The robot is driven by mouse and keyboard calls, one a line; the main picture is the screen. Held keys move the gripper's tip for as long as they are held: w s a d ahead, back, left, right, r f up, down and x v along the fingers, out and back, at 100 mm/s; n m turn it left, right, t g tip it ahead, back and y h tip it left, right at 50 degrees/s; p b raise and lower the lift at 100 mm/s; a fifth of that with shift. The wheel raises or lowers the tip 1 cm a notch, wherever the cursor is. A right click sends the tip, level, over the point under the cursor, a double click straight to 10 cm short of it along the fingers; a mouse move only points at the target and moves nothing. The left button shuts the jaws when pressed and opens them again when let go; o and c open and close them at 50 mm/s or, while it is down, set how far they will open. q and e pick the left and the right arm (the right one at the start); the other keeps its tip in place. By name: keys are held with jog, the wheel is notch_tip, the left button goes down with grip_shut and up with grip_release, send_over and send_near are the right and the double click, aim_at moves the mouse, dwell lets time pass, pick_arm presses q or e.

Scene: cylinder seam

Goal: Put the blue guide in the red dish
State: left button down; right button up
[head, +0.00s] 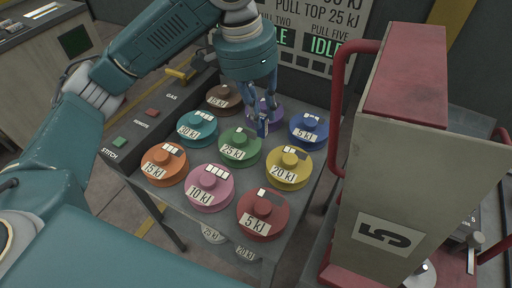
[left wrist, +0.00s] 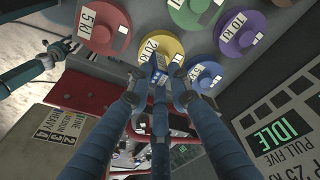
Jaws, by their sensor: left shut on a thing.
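My left gripper (head: 262,118) hangs over the back of the panel, in front of the purple disc. It is shut on a small blue piece, the blue guide (head: 262,129), which shows at its fingertips. In the left wrist view the blue piece (left wrist: 158,76) has pale marks and is partly hidden by the fingers. The red dish (head: 262,213) is a round red piece with a raised centre and a 5 kJ label, at the panel's near right corner. It also shows in the left wrist view (left wrist: 96,34). My right gripper (left wrist: 64,50) shows small at the left of that view.
Several round labelled pieces stand in rows, with the yellow one (head: 288,168) and the blue disc (head: 309,129) near my left gripper. A tall machine with red rails (head: 415,130) stands close on the right. An IDLE board (head: 325,47) stands behind.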

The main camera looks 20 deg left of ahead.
pick_arm(q)
notch_tip(320, 180, down, 18)
jog(key=shift+f+p, duration=0.15)
jog(key=shift+p, duration=0.65)
pick_arm(e)
jog(key=shift+w+r, duration=0.45)
jog(key=shift+r, duration=0.4)
jog(key=shift+s, duration=0.1)
pick_arm(q)
jog(key=c, duration=1.6)
grip_release()
